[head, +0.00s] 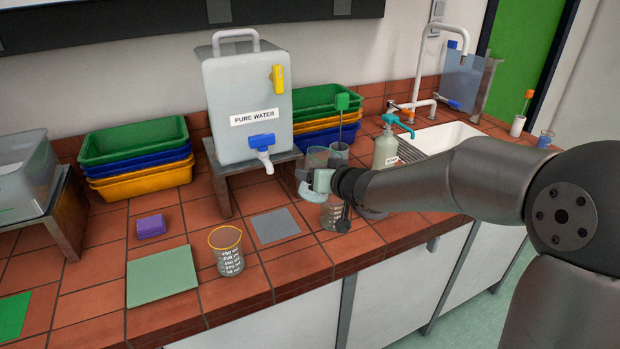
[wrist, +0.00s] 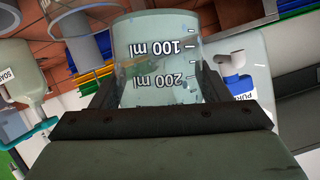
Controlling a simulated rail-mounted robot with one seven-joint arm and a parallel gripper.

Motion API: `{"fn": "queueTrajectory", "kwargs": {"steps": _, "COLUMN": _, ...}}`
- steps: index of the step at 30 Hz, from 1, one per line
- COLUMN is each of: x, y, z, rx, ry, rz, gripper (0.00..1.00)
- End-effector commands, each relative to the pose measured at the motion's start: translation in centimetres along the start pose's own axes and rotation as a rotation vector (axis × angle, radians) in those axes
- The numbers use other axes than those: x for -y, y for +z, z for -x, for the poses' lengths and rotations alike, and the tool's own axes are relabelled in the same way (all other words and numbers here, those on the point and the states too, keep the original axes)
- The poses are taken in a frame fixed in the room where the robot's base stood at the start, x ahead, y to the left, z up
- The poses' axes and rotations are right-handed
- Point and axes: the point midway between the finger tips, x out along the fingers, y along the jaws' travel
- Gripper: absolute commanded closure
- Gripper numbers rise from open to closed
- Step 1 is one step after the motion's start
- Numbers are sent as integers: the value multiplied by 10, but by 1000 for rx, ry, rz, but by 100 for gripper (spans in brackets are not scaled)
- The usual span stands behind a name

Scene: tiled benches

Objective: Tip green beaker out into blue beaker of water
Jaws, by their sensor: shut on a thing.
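My gripper (head: 321,182) is shut on a clear glass beaker (wrist: 165,50) with white volume marks, which fills the middle of the wrist view. The beaker looks pale grey-green. Its rim colour is hard to make out, so I cannot tell for sure that it is the green one. In the head view it is held over the bench in front of the water tank, partly hidden by the gripper. Another marked beaker (head: 333,214) stands just below and beside the gripper. Its rim is hidden, and I cannot tell whether it is the blue one.
A yellow-rimmed beaker (head: 228,252) stands at the front, between a pale green mat (head: 162,276) and a grey mat (head: 274,226). Behind my gripper are glassware (head: 317,157) and a soap bottle (head: 386,150). The pure-water tank (head: 245,100) stands on a raised stand. A sink (head: 450,137) lies right.

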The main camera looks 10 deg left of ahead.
Motion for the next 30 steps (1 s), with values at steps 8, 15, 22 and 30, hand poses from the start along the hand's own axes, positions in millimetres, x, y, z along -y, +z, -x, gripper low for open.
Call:
{"fn": "queueTrajectory", "kwargs": {"steps": 8, "x": 16, "y": 2, "z": -2, "rx": 7, "ry": -31, "rz": 8, "gripper": 62}}
{"fn": "queueTrajectory", "kwargs": {"steps": 15, "x": 15, "y": 1, "z": -1, "rx": 7, "ry": -30, "rz": 9, "gripper": 62}}
{"fn": "queueTrajectory", "kwargs": {"steps": 22, "x": 15, "y": 2, "z": 1, "rx": 9, "ry": -29, "rz": 9, "gripper": 62}}
{"fn": "queueTrajectory", "kwargs": {"steps": 30, "x": 17, "y": -1, "z": 2, "rx": 12, "ry": -48, "rz": -38, "gripper": 62}}
